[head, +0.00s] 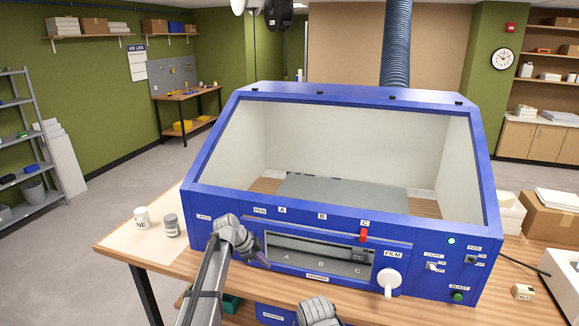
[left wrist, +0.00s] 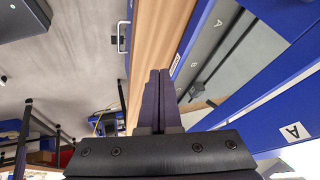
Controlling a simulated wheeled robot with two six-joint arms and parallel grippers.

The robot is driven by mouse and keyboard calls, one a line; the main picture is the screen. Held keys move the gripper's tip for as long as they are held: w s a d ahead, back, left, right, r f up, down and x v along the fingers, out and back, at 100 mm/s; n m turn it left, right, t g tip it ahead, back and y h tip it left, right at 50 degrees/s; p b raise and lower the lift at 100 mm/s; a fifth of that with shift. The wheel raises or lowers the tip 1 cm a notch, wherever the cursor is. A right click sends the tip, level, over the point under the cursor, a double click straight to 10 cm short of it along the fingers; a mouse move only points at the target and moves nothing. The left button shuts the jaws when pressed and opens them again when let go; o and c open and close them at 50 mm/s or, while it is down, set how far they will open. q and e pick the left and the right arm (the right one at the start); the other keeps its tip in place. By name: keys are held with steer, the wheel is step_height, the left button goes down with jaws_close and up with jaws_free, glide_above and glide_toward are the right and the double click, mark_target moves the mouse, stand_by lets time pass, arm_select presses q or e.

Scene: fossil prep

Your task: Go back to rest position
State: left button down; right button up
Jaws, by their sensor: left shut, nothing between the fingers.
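My left gripper (head: 263,260) is in front of the blue cabinet (head: 215,199), at the left end of its open front slot (head: 320,262). Its dark fingers are shut with nothing between them. The left wrist view also shows the closed fingers (left wrist: 158,95) side by side, beside the wooden table edge and the blue cabinet front. I cannot tell whether they touch the cabinet. A grey part of mine shows at the bottom middle of the head view. The fingers of my right gripper do not show.
The cabinet stands on a wooden table (head: 120,245). A white jar (head: 142,217) and a grey jar (head: 171,226) stand left of it. A red tab (head: 364,235) and a white knob (head: 388,280) are on the front. A small box (head: 522,291) lies at right.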

arm_select(q)
steer(key=s+d+f+n+g+y+b, duration=0.1)
steer(key=s+f+n+y+b, duration=0.1)
steer(key=s, duration=0.9)
steer(key=s+d+f+n+g+y+b, duration=0.1)
steer(key=s+f+n, duration=0.4)
steer(key=s, duration=0.7)
steer(key=s+d+f+n+g+y+b, duration=0.1)
steer(key=s+d+f+n+y+b, duration=0.1)
steer(key=s+n, duration=0.5)
steer(key=s+f+y+b, duration=0.1)
steer(key=s+f+b, duration=0.1)
steer(key=s, duration=0.3)
steer(key=shift+s+d+f+g+y, duration=0.2)
steer(key=shift+d+g+y, duration=0.1)
steer(key=shift+d, duration=0.1)
steer(key=shift+w, duration=0.1)
